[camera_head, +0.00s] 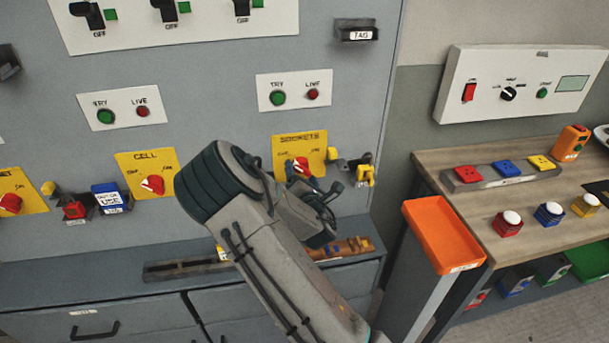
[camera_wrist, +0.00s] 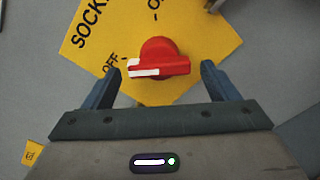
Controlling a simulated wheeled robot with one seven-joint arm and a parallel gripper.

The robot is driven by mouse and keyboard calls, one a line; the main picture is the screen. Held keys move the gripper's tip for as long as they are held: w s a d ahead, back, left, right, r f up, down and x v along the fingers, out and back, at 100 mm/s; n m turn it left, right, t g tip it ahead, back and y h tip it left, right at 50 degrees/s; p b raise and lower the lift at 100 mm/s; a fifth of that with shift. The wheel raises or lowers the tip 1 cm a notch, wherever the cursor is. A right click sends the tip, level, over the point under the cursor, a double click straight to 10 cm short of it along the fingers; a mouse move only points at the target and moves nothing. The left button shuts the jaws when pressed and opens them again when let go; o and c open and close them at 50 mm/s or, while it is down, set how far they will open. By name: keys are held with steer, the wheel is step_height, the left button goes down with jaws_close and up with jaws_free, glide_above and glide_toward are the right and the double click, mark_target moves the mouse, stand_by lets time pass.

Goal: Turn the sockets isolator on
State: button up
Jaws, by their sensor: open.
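The sockets isolator is a yellow plate (camera_head: 313,145) on the grey panel, marked SOCKETS, with a red rotary knob (camera_head: 299,166). In the wrist view the plate (camera_wrist: 205,35) looks rotated and the red knob (camera_wrist: 165,52) sits near the middle. The knob's white-marked end points left, towards the OFF label; the other position label is at the top. My gripper (camera_wrist: 160,68) is open, with one finger on each side of the knob and gaps showing beside it. In the head view my arm reaches up below the plate and my gripper is partly hidden.
A CELL isolator (camera_head: 146,175) with a similar red knob is to the left. A TRY/LIVE plate (camera_head: 294,90) is above. A padlock and yellow tags (camera_head: 364,172) hang close on the right. A ledge (camera_head: 100,281) runs below, and an orange tray (camera_head: 441,233) stands right.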

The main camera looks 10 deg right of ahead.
steer(key=c, duration=1)
steer(key=shift+d, duration=0.2)
steer(key=shift+a, duration=0.1)
steer(key=shift+m+b, duration=0.3)
steer(key=shift+b, duration=0.05)
steer(key=m+b, duration=0.5)
steer(key=b, duration=0.2)
steer(key=m+b, duration=0.6)
steer(key=b, duration=0.1)
steer(key=m+b, duration=0.6)
steer(key=b, duration=0.1)
steer(key=shift+a+r, duration=0.1)
steer(key=shift+r, duration=0.25)
steer(key=shift+r+m+b, duration=0.1)
steer(key=shift+m+b, duration=0.2)
steer(key=shift+b, duration=0.05)
